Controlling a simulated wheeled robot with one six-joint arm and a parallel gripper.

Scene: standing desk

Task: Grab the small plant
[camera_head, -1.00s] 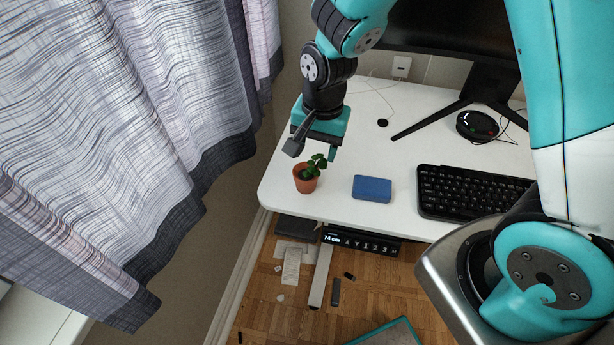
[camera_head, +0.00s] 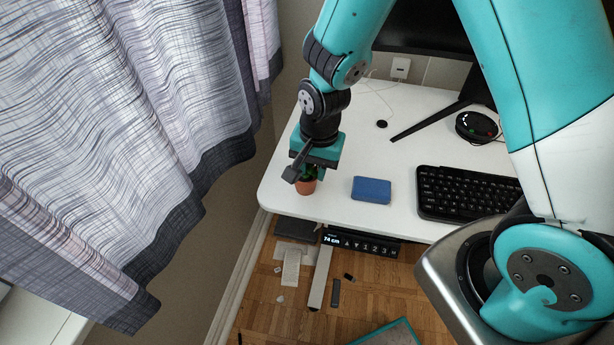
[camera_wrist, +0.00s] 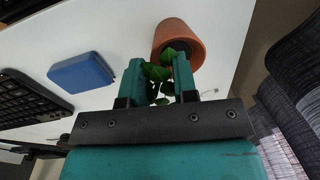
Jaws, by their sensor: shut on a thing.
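The small plant has green leaves (camera_wrist: 160,74) in a terracotta pot (camera_head: 305,187). The pot stands near the left front corner of the white desk. My gripper (camera_wrist: 158,68) is above the plant, with its two teal fingers on either side of the leaves, shut on the plant. In the wrist view the pot (camera_wrist: 179,40) shows just beyond the fingertips, its rim near the right finger. In the head view my gripper hides most of the leaves.
A blue box-like object (camera_head: 371,190) lies on the desk right of the pot. A black keyboard (camera_head: 466,194) lies farther right. A monitor stand and a round black device (camera_head: 477,126) are behind. A patterned curtain (camera_head: 130,130) hangs left of the desk.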

